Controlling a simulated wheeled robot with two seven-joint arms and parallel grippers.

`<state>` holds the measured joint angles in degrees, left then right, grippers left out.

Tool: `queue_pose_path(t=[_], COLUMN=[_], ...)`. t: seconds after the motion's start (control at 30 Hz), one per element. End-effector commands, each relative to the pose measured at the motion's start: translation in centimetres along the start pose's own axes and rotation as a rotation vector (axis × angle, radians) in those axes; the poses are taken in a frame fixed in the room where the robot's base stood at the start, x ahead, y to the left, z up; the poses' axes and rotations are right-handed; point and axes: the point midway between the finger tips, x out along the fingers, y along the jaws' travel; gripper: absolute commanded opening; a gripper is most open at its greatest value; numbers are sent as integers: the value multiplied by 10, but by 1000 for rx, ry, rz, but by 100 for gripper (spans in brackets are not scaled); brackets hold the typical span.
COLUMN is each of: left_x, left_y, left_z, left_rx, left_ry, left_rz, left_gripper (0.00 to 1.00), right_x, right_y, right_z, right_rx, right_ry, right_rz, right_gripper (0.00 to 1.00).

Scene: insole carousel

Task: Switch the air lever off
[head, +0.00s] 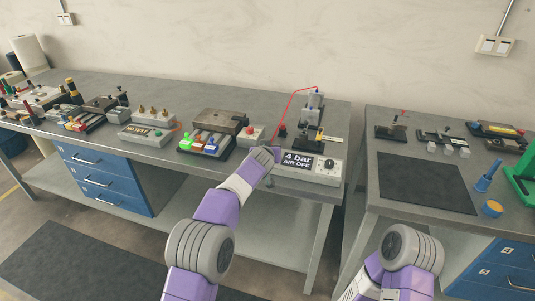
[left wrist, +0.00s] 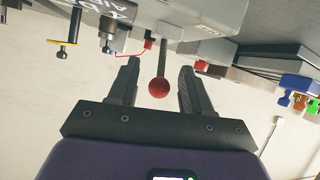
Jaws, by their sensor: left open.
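The air unit (head: 322,168) is a pale grey box at the front edge of the main bench. Its dark display (head: 298,161) reads "4 bar AIR OFF". My left gripper (head: 266,154) is at the left end of this box. In the left wrist view the air lever is a grey rod with a red ball (left wrist: 159,88) at its end. The ball lies between the two open fingers of my left gripper (left wrist: 160,68), with a visible gap on both sides. In the head view my gripper hides the lever. My right gripper is out of view.
A grey box with a red button (head: 250,131) and a rack with green, white and blue parts (head: 206,143) stand left of my gripper. A post with a red hose (head: 315,100) stands behind the air unit. A second bench (head: 375,215) is on the right.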

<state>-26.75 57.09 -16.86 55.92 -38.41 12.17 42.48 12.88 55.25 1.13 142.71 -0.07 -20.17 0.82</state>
Motion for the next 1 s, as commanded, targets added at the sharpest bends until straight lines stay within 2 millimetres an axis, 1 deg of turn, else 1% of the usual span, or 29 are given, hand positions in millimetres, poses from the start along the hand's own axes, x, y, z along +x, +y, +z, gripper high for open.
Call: queue_pose_path(t=[0.03, 0.2, 0.4, 0.6, 1.0], left_x=[-6, -29, -48, -54, -54], left_y=[-1, 0, 0, -1, -1], left_z=[1, 0, 0, 0, 0], left_rx=[0, 1, -1, -2, -2], left_ry=[0, 0, 1, 0, 0], left_rz=[-1, 0, 1, -1, -1], left_gripper=[49, 49, 49, 49, 49], right_x=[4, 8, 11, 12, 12], right_y=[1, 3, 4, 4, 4], right_z=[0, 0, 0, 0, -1], right_rx=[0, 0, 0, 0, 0], right_ry=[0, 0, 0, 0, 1], right_rz=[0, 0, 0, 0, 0], right_gripper=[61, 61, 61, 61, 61])
